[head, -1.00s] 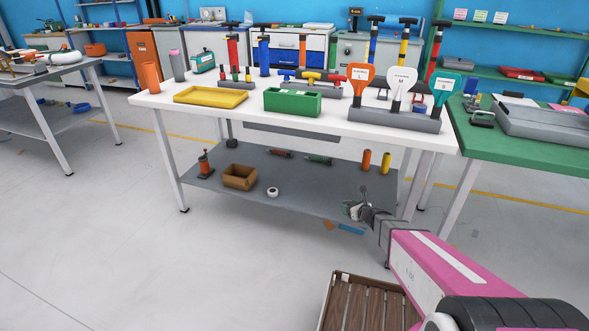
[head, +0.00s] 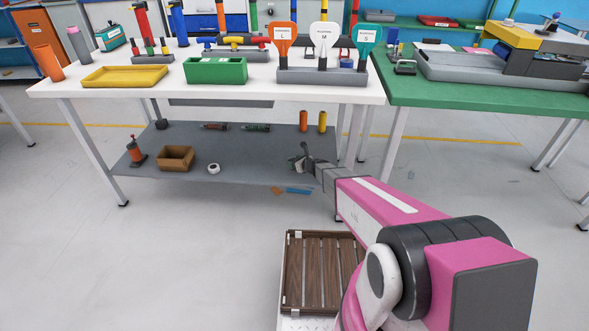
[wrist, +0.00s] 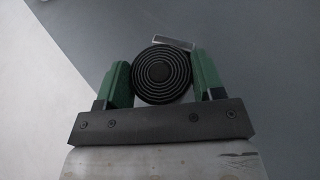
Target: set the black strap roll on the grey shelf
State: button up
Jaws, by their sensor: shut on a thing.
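The black strap roll (wrist: 162,74) is a coiled black disc with a short pale end piece at its top. In the wrist view it sits between the two green fingers of my gripper (wrist: 163,78), which is shut on it. The grey shelf (head: 235,153) is the lower board of the white table. In the head view my gripper (head: 299,158) is at the right part of this shelf, near its front edge. The roll is too small to make out there. I cannot tell whether the roll touches the shelf.
On the shelf stand a brown box (head: 176,158), a white roll (head: 214,168), an orange-and-black pump (head: 136,152), and orange (head: 303,121) and yellow (head: 322,122) cylinders. The shelf's middle is clear. The white tabletop (head: 130,98) hangs above. A wooden slatted tray (head: 318,270) is below my arm.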

jog(key=shift+f, duration=1.95)
jog(key=shift+f, duration=0.1)
jog(key=o, duration=0.9)
jog(key=shift+o, duration=0.2)
